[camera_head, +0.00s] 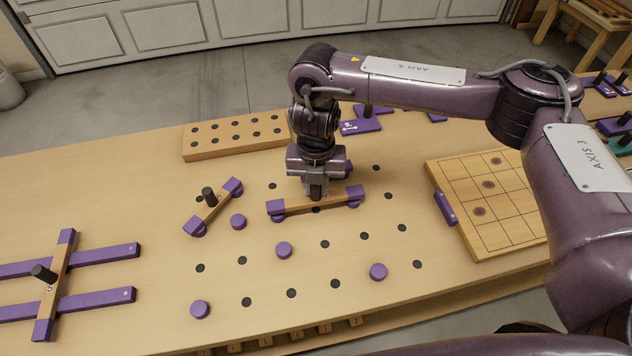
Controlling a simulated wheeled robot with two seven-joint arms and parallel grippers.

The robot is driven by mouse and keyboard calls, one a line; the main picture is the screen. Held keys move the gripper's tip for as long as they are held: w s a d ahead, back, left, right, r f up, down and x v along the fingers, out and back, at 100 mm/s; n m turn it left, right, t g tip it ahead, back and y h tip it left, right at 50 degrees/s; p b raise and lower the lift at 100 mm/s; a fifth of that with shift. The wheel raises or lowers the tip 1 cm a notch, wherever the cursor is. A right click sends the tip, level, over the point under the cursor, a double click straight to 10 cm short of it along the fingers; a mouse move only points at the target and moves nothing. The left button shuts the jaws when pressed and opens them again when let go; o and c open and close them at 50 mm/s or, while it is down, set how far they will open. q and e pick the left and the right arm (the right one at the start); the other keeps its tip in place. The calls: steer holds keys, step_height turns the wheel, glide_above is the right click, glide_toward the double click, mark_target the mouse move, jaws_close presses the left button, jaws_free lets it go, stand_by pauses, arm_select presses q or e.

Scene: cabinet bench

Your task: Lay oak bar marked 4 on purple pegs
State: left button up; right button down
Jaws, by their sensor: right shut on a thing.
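An oak bar (334,200) with purple ends lies level near the middle of the bench. Purple round pegs (277,217) show under or just below both its ends; I cannot tell whether it touches them. My right gripper (316,192) reaches down from above and is shut on this bar's dark handle. Any number on the bar is hidden or too small to read. Other purple pegs (284,250) stand free in front, at the right (378,272) and at the lower left (200,309). My left gripper is not in view.
A shorter purple-ended oak bar (211,212) with a black knob lies left, close to another purple peg (238,222). A crossed purple-and-oak frame (62,262) is at far left. A holed oak block (234,149) stands behind; a gridded board (530,227) lies right.

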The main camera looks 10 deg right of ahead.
steer(key=shift+f, duration=0.25)
stand_by(0.4)
steer(key=shift+f+b, duration=0.3)
steer(key=shift+f, duration=0.05)
steer(key=shift+f, duration=0.15)
stand_by(1.2)
steer(key=c, duration=0.8)
jaws_free()
step_height(320, 180, up, 8)
steer(key=p, duration=0.8)
steer(key=shift+s+f, duration=0.1)
stand_by(0.4)
